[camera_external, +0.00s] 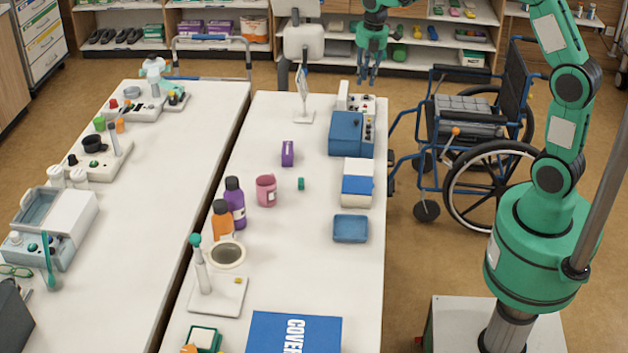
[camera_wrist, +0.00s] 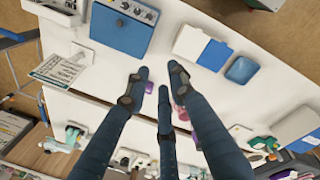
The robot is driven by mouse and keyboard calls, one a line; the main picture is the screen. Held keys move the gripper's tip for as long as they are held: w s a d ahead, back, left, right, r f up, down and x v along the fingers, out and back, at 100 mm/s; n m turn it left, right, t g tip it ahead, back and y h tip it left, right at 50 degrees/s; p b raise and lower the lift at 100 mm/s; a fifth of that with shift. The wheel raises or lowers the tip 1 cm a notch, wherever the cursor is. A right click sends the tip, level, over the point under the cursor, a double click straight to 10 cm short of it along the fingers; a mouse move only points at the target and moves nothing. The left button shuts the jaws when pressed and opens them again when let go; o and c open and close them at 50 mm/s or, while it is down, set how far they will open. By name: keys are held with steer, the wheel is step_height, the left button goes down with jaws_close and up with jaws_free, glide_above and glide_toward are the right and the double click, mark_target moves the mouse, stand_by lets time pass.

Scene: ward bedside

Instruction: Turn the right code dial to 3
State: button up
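A blue box (camera_external: 346,142) stands near the far right edge of the right-hand table. Behind and beside it is a pale panel (camera_external: 368,106) with small knobs. In the wrist view the blue box (camera_wrist: 118,32) is at the upper left, and several dark round dials (camera_wrist: 138,11) sit in a row on its pale strip. Their numbers are too small to read. My gripper (camera_external: 369,76) hangs high at the far end of the table, apart from the box. In the wrist view its fingers (camera_wrist: 160,82) are spread, with nothing between them.
A blue-and-white box (camera_external: 357,184) and blue tray (camera_external: 350,229) stand nearer on the same table. A tablet stand (camera_external: 303,100) is left of the blue box, and a purple carton (camera_external: 287,153) stands mid-table. A wheelchair (camera_external: 470,130) is on the floor at right.

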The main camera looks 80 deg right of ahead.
steer(key=shift+d+f, duration=0.1)
steer(key=n+g+p, duration=0.1)
steer(key=n+p, duration=0.3)
steer(key=n, duration=2.3)
glide_above(369, 125)
step_height(369, 125, down, 12)
steer(key=shift+f+y, duration=0.15)
steer(key=shift+y, duration=0.15)
steer(key=shift+f, duration=0.15)
step_height(369, 125, down, 14)
steer(key=shift+r+b, duration=0.25)
steer(key=shift+b, duration=0.3)
